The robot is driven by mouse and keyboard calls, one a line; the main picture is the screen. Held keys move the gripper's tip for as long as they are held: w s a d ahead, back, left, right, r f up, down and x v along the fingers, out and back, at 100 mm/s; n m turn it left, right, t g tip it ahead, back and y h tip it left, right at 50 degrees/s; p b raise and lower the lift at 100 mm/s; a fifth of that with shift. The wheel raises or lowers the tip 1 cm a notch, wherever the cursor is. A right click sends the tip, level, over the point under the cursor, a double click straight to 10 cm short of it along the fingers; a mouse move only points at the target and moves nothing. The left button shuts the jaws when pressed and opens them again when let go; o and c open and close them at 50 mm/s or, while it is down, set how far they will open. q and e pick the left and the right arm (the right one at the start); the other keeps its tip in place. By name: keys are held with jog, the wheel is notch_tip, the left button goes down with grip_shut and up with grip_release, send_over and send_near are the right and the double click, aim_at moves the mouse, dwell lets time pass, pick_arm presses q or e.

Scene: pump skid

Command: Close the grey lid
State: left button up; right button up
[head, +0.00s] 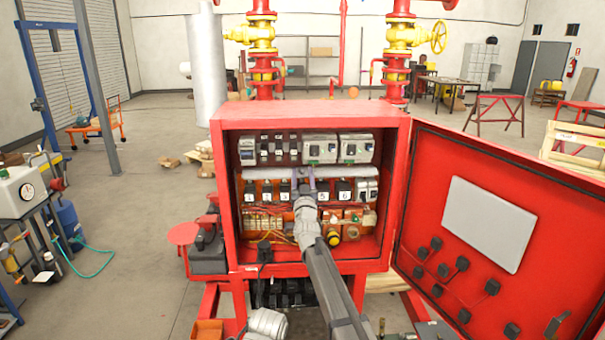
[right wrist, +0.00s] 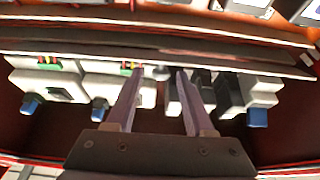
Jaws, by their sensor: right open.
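The open red cabinet (head: 225,200) stands in the middle of the head view. A long pale grey strip (head: 264,174) runs across its inside between the upper and lower rows of devices; it looks like the grey lid, but its hinge and tilt cannot be made out. My right gripper (head: 305,174) reaches into the cabinet, in front of the strip's middle, and hides part of it. In the right wrist view the right gripper (right wrist: 157,76) is open, its fingers apart with nothing seen held. Its tips are close to long grey edges (right wrist: 220,47); contact cannot be told.
White and black devices (right wrist: 105,87) sit close around the fingers. The cabinet door (head: 430,180) is swung open to the right. A black box (head: 207,255) stands at the cabinet's left side. Red pipes with yellow valves (head: 262,37) rise behind.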

grip_shut()
dwell(0.3)
